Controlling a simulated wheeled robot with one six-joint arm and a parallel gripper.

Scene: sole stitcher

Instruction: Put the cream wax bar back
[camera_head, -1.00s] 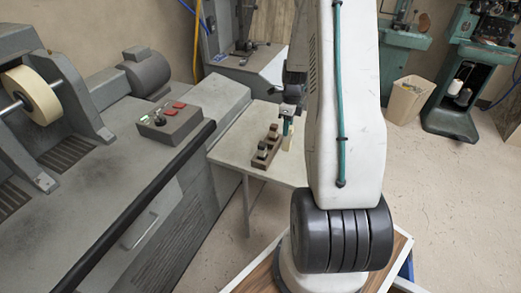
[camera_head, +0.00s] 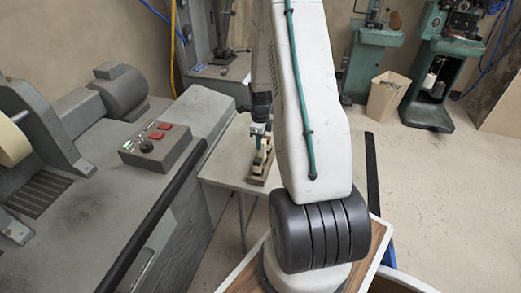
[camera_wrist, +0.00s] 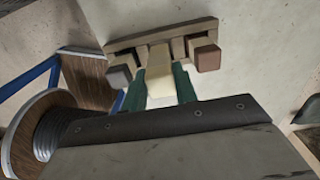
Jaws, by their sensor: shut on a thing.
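My gripper (camera_head: 258,139) is shut on the cream wax bar (camera_wrist: 160,92), with a teal finger on each side of it in the wrist view. The wooden rack (camera_head: 257,180) stands on the small grey table in the head view. Its long back edge also shows in the wrist view (camera_wrist: 130,42). The cream bar lines up with the rack's middle place, between a grey-brown bar (camera_wrist: 119,77) on the left and a reddish-brown bar (camera_wrist: 208,59) on the right. Whether it rests on the rack's bottom is hidden.
The small table (camera_head: 226,172) has bare top to the left of the rack. A large grey machine with a control box (camera_head: 160,145) stands at the left. A beige bin (camera_head: 388,97) and green machines stand far back right on open floor.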

